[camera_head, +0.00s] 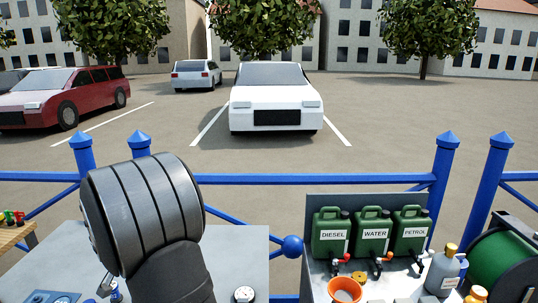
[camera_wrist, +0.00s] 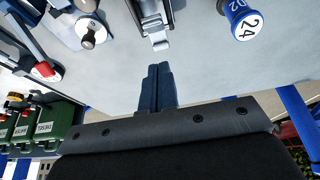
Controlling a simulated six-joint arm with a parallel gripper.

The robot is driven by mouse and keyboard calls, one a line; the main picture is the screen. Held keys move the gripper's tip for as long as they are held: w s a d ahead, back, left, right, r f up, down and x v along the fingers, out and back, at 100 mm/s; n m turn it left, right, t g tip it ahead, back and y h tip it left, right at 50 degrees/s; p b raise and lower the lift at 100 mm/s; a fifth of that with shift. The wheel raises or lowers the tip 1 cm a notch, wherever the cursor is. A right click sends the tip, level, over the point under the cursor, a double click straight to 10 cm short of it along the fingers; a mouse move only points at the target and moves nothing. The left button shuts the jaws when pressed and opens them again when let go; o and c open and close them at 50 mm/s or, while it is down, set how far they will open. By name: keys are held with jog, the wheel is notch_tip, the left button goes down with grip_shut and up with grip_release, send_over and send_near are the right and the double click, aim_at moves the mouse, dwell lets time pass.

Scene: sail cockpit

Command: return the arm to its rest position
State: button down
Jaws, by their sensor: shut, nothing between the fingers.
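My gripper (camera_wrist: 157,84) shows in the wrist view as two dark blue fingers pressed together, with nothing between them. The fingers are over a pale grey surface (camera_wrist: 205,75), just short of a grey metal fitting (camera_wrist: 159,38); I cannot tell whether they touch it. In the head view my arm's thick grey link rises at the lower left, and the gripper is not visible there.
Green cans marked DIESEL (camera_head: 332,236), WATER (camera_head: 372,236) and PETROL (camera_head: 410,234) stand at right, behind an orange funnel (camera_head: 345,287) and grey bottle (camera_head: 443,272). A green reel (camera_head: 503,264) is far right. Blue railing (camera_head: 320,179) crosses behind. A blue cylinder (camera_wrist: 238,14) is near the fingers.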

jog(key=shift+s+a+r+t, duration=0.1)
jog(key=shift+s+r+t, duration=0.1)
jog(key=shift+s+t, duration=0.15)
notch_tip(320, 180, up, 12)
jog(key=s+g, duration=0.3)
jog(key=f, duration=0.3)
jog(key=w+f, duration=0.1)
jog(key=f, duration=0.2)
jog(key=w+f, duration=0.1)
jog(key=f, duration=0.3)
